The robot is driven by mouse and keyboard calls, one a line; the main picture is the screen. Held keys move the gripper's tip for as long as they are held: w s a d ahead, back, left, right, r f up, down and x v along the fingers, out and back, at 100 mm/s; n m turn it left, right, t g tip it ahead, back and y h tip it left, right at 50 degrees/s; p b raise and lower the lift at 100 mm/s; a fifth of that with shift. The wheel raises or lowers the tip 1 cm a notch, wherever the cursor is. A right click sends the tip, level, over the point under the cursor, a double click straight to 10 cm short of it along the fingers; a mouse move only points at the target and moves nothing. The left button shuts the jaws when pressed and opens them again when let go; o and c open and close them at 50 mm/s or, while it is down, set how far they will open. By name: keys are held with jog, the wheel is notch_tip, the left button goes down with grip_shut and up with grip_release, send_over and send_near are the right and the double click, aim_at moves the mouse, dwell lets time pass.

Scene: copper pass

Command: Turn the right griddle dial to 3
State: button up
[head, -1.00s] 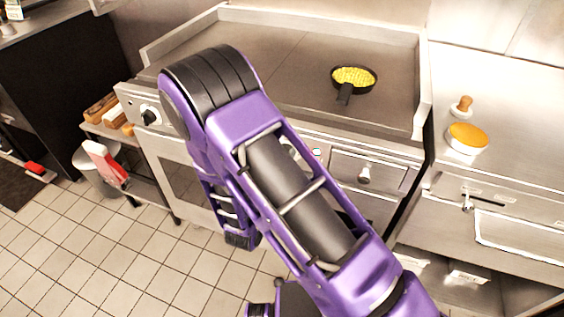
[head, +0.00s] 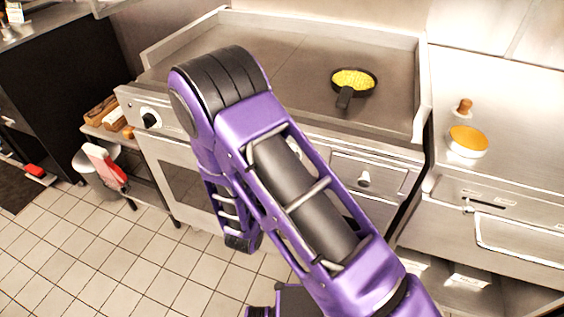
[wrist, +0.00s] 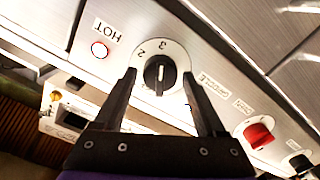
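The griddle dial (wrist: 160,75) is a round black knob on a white numbered plate in the wrist view. A 3 and a 2 are legible on the plate. A pale line runs across the knob, roughly in line with the 3; I cannot tell which end is the pointer. My gripper (wrist: 160,80) is open, its two black fingers on either side of the knob, with gaps visible. In the head view my arm hides my gripper and most of the panel there. The left dial (head: 150,120) is visible on the griddle front.
In the head view, a pan of yellow food (head: 353,82) stands on the griddle (head: 300,50). A drawer (head: 367,172) is right of my arm.

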jog(key=shift+o, duration=0.5)
jog(key=v, duration=1.7)
jog(key=shift+s, duration=0.2)
jog(key=shift+a, duration=0.1)
